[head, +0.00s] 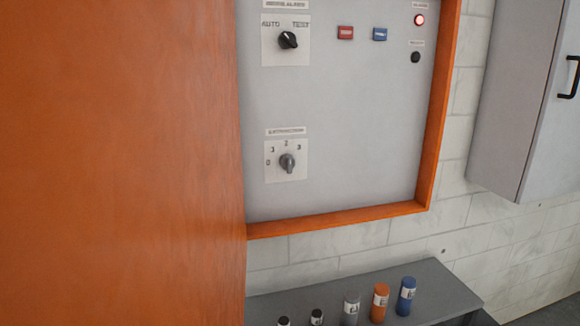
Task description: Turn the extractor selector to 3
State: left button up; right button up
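The extractor selector (287,162) is a grey rotary knob on a white square plate (298,174), low on the grey control panel (350,120). The marks 0, 1, 2 and 3 run in an arc from the left of the knob over its top to the upper right. A small label (286,131) sits above the plate. The knob is small here, and I cannot tell for certain which mark it points to. Nothing touches it. Neither of my grippers is in view.
A large orange surface (120,160) fills the left side. The panel has an orange frame (340,218). Above are a black AUTO/TEST selector (288,40), red (345,33) and blue (380,34) buttons and a lit red lamp (420,20). Several bottles stand on a grey shelf (440,290) below.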

aim_at(286, 161)
jog(key=l+u, duration=0.15)
jog(key=l, duration=0.5)
jog(key=l+u, duration=0.15)
jog(key=l, duration=0.45)
jog(key=k+l+u, duration=0.1)
jog(key=l, duration=0.55)
jog(key=k+l+u, duration=0.15)
jog(key=l, duration=0.45)
